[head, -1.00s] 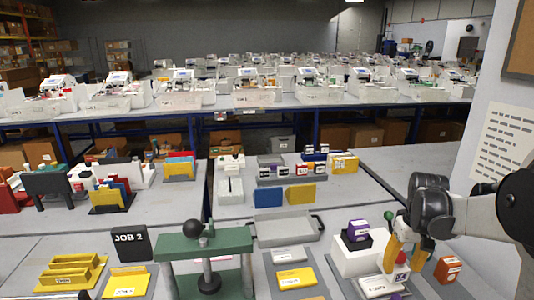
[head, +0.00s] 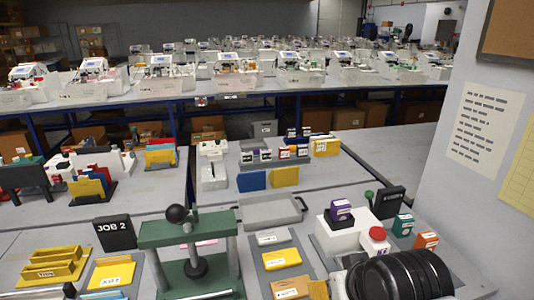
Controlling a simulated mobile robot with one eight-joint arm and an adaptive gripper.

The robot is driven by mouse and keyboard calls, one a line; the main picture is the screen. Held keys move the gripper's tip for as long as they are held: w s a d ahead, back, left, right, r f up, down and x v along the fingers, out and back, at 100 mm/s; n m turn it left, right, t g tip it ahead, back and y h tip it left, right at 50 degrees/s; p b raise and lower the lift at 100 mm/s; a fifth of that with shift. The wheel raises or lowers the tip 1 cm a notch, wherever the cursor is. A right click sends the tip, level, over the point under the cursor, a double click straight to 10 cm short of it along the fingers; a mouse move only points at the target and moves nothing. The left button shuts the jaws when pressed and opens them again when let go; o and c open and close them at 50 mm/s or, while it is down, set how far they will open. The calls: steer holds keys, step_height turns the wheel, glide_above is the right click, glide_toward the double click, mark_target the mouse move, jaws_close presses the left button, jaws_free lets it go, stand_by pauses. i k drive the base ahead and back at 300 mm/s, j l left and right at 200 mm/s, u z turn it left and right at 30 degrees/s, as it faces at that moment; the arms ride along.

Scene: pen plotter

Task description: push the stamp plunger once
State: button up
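A white stamp-like device (head: 335,239) stands at the right of the front table, with a purple labelled block (head: 341,211) on it. A round red cap (head: 377,233) sits at its right side, above a small white piece. I cannot tell which part is the stamp plunger. My black wrist fills the bottom right, in front of the device.
A green ball (head: 369,195) stands by a dark sign (head: 389,203) behind the device. Green (head: 403,225) and orange (head: 426,240) boxes are to its right. A grey tray (head: 270,210) and yellow cards (head: 282,258) lie between press and device. A wall rises at right.

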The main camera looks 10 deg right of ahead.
mark_target(378, 234)
steer(key=z, duration=0.7)
